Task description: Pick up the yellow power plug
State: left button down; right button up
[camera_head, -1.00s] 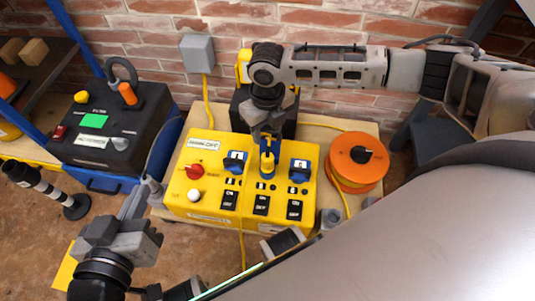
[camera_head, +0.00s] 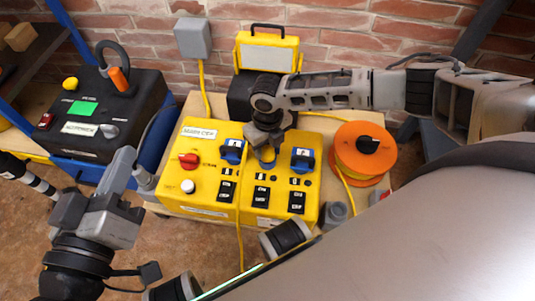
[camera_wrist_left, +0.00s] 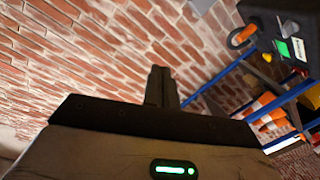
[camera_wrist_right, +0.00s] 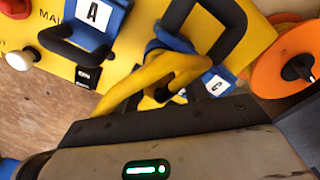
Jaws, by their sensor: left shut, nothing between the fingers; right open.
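The yellow power plug (camera_wrist_right: 165,75) shows in the right wrist view, just ahead of my right gripper, with a blue socket behind it. It is close to the gripper, but I cannot tell whether the fingers touch it. In the head view my right gripper (camera_head: 268,157) is open over the middle of the yellow power box (camera_head: 215,190), between blue sockets A (camera_head: 232,151) and C (camera_head: 302,160), and mostly hides the plug. My left gripper (camera_head: 122,171) is shut and empty, left of the box. Its closed fingers (camera_wrist_left: 161,88) point toward the brick wall.
A yellow cable (camera_head: 240,225) hangs down the box front. An orange reel (camera_head: 382,165) stands right of the box, and a yellow work lamp (camera_head: 267,52) behind it. A black unit (camera_head: 105,120) stands at the left. The brick wall (camera_head: 340,50) closes the back.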

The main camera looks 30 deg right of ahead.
jog(key=shift+f, duration=0.9)
jog(key=shift+r, duration=0.1)
jog(key=c, duration=0.8)
pick_arm(q)
jog(key=shift+w+a+r+t, duration=0.1)
jog(key=shift+w+r+t, duration=0.2)
jog(key=shift+r, duration=0.1)
